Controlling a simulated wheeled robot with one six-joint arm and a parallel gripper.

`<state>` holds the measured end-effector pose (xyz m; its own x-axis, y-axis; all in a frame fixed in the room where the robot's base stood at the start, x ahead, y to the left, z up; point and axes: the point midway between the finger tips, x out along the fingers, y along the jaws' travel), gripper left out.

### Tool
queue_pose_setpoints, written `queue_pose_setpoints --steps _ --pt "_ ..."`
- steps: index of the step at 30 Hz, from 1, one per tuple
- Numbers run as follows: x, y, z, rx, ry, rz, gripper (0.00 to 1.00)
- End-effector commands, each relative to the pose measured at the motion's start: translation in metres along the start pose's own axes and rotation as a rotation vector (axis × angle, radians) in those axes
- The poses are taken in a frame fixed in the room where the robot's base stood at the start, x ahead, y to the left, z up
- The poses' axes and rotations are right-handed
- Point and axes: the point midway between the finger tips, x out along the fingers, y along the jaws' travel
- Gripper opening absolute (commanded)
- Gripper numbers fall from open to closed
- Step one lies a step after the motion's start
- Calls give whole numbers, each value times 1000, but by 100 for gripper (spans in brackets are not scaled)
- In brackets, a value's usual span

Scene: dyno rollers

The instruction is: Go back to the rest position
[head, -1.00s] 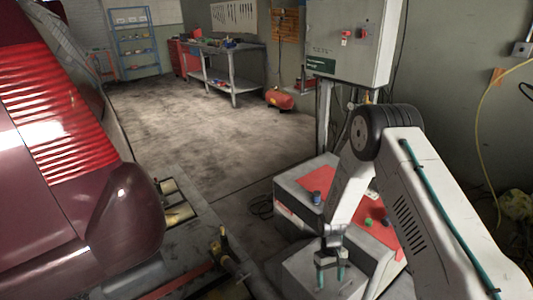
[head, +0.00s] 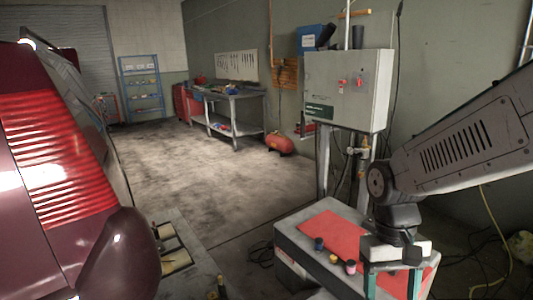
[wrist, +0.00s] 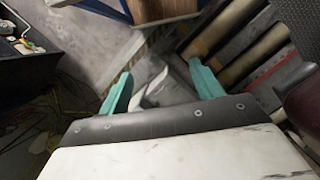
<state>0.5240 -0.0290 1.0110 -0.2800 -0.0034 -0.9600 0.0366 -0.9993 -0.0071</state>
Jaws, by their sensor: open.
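My gripper (head: 392,284) hangs pointing down at the lower right of the head view, with its two teal fingers apart and nothing between them. It appears in front of the right end of a grey box (head: 295,250) with a red mat (head: 335,237) on top; I cannot tell its height above the box. In the wrist view my gripper (wrist: 162,82) also shows both teal fingers spread, with the floor and a pale, unclear shape beyond them. My arm reaches in from the right edge of the head view.
A blue cap (head: 319,244) and a pink-topped dark cap (head: 351,267) stand on the box. A grey electrical cabinet (head: 347,88) stands behind my arm. A dark red car (head: 60,190) fills the left. The floor (head: 200,170) between car and wall is open.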

Motion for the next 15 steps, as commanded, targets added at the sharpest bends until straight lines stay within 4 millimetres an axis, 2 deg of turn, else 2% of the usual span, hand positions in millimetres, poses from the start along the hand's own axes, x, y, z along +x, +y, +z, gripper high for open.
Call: queue_pose_setpoints --steps 1,3,9,15 --pt "-8 0 17 6 30 0 65" --pt "-16 0 39 16 61 0 65" --pt "-30 5 92 22 186 -3 65" --pt "-44 15 119 23 331 4 65"
